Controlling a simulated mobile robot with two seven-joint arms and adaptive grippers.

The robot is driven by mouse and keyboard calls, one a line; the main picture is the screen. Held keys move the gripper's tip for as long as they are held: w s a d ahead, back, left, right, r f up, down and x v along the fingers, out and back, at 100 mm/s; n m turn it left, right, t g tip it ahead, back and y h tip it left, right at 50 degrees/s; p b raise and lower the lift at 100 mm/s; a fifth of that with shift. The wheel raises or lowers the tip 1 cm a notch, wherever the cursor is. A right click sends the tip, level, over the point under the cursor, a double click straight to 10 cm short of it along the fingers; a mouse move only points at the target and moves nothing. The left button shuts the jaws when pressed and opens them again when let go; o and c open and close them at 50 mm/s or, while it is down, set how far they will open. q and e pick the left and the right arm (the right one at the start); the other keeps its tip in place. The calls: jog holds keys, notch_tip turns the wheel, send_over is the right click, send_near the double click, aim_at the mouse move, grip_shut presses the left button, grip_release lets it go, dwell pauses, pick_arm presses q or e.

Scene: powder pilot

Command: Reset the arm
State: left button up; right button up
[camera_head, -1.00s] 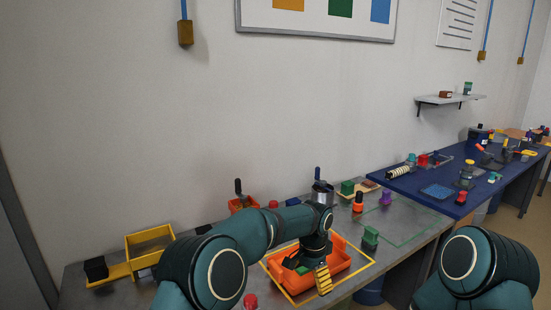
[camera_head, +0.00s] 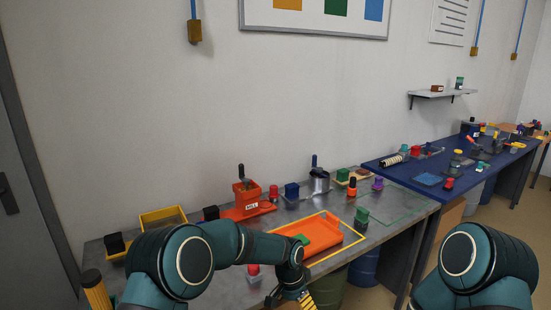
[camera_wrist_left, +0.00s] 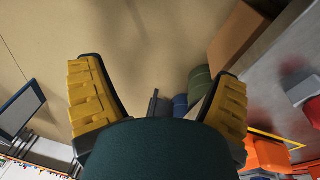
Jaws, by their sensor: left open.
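My left arm (camera_head: 235,243) comes in from the lower left, in front of the grey bench (camera_head: 225,285). My left gripper (camera_head: 302,303) is at the bottom edge of the head view, just off the bench's front edge and partly cut off. In the left wrist view its two yellow ridged fingers (camera_wrist_left: 158,75) stand wide apart with nothing between them, over the tan floor (camera_wrist_left: 150,35). My right arm shows only its upper part (camera_head: 480,262) at the lower right; its gripper is out of view.
An orange tray (camera_head: 322,232) with a green piece lies inside a yellow outline on the bench. An orange mill (camera_head: 246,197), a yellow bin (camera_head: 163,217) and small blocks stand behind. A blue bench (camera_head: 410,172) is at right. Barrels (camera_head: 330,290) stand below the bench.

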pick_arm(q)
jog(key=s+a+f+n+h, duration=0.2)
jog(key=s+a+f+n, duration=0.3)
jog(key=s+a+f, duration=0.5)
jog(key=s+a+n+t, duration=0.1)
jog(key=s+a+n, duration=0.1)
jog(key=s, duration=0.6)
jog(key=s+a+f+n+t, duration=0.1)
jog(key=s+a+n, duration=0.2)
jog(key=s, duration=0.4)
jog(key=shift+s+a+f+n, duration=0.25)
jog(key=shift+s+a+n, duration=0.15)
jog(key=shift+n, duration=0.3)
jog(key=shift+d, duration=0.1)
